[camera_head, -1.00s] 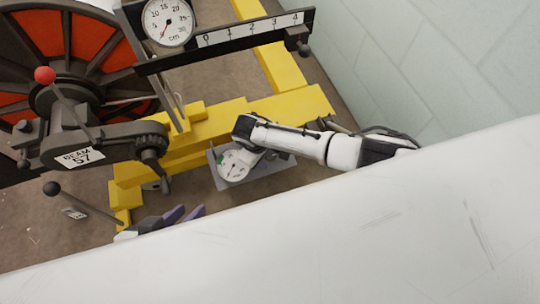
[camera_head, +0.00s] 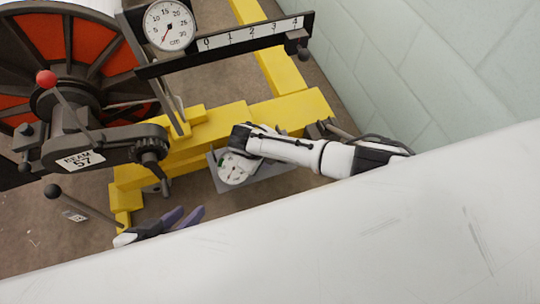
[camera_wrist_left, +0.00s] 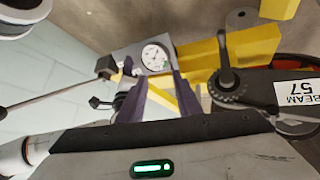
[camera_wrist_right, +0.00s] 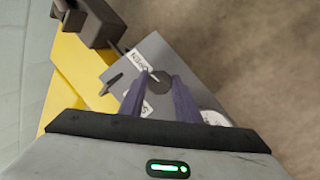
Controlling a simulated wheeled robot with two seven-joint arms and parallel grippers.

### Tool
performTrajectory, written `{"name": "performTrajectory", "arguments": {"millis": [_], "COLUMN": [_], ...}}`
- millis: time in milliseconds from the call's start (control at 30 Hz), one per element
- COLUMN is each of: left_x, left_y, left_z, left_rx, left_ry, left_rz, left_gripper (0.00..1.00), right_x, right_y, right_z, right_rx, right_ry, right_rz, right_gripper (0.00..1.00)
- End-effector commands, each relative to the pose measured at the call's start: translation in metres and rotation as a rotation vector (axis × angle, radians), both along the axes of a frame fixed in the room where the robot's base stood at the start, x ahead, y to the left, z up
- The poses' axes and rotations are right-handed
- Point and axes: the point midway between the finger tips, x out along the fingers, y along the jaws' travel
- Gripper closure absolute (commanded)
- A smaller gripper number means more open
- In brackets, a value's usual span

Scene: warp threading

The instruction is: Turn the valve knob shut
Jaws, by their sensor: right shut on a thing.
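The valve knob (camera_wrist_right: 158,80) is a dark round knob on a grey plate (camera_wrist_right: 152,50) in the right wrist view. The purple fingers of my right gripper (camera_wrist_right: 156,88) are shut on it. In the head view my right wrist hides the knob. A small round white gauge (camera_head: 236,169) sits on the same plate beside my right wrist; it also shows in the left wrist view (camera_wrist_left: 155,57). My left gripper (camera_head: 188,216) is open and empty, apart from the plate, with its purple fingers spread (camera_wrist_left: 155,90).
A yellow frame (camera_head: 290,112) runs behind the plate. The dark beam gear (camera_head: 148,143) marked 57 and a lever with a black ball (camera_head: 52,190) are at left. A scale bar with a dial (camera_head: 168,25) stands above. A white surface (camera_head: 330,230) fills the foreground.

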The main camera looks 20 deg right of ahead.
Motion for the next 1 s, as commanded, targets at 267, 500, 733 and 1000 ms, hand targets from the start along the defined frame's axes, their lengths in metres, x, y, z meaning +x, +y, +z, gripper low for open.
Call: {"name": "performTrajectory", "arguments": {"millis": [267,500,733,1000], "left_x": [-0.0038,-0.0023,-0.0028,-0.0055], "left_y": [0.0038,0.0075,0.0094,0.0093], "left_z": [0.0021,0.0043,0.0049,0.0036], "left_rx": [-0.002,-0.001,-0.005,-0.010], "left_ry": [-0.006,-0.020,-0.024,-0.023], "left_rz": [0.019,0.034,0.049,0.059], "left_gripper": [0.69,0.69,0.69,0.69], "right_x": [-0.0026,-0.0042,-0.0056,-0.0070], "right_y": [0.0029,0.0033,0.0037,0.0035], "right_z": [-0.0003,-0.0019,-0.0032,-0.0044], "right_rx": [-0.137,-0.268,-0.395,-0.541], "right_ry": [-0.003,-0.007,-0.012,-0.018], "right_rz": [0.199,0.387,0.567,0.777], "right_gripper": [0.93,0.93,0.93,0.93]}}
